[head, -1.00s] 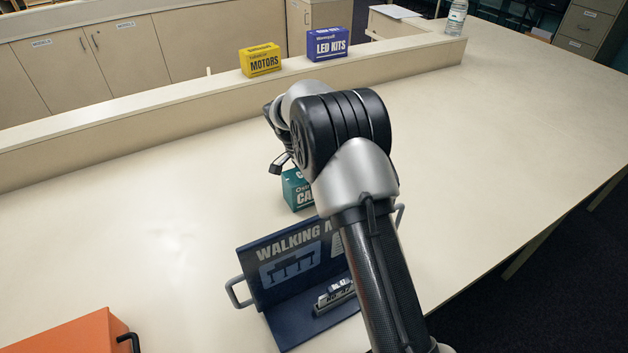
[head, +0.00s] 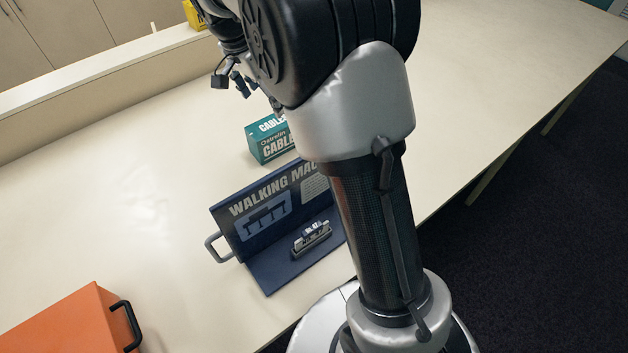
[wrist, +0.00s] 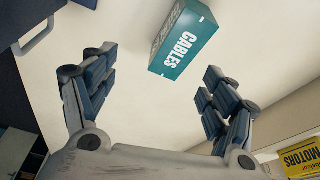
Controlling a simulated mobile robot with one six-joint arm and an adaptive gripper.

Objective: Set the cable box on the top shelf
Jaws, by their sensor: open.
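The cable box (head: 269,141) is teal with a white label reading "CABLES". It sits on the table behind the "WALKING MA…" display board in the head view, its right side partly hidden by my arm. My gripper (head: 236,82) hangs above the table, behind and to the left of the box. In the wrist view the cable box (wrist: 183,42) lies ahead of and between the open fingers of my gripper (wrist: 158,85), apart from them. The gripper is empty. The raised shelf (head: 110,58) runs along the back of the table.
The navy display board (head: 265,215) with a small model stands just in front of the box. An orange case (head: 75,325) with a black handle is at the lower left. A yellow motors box (head: 195,14) sits on the shelf, also in the wrist view (wrist: 300,160).

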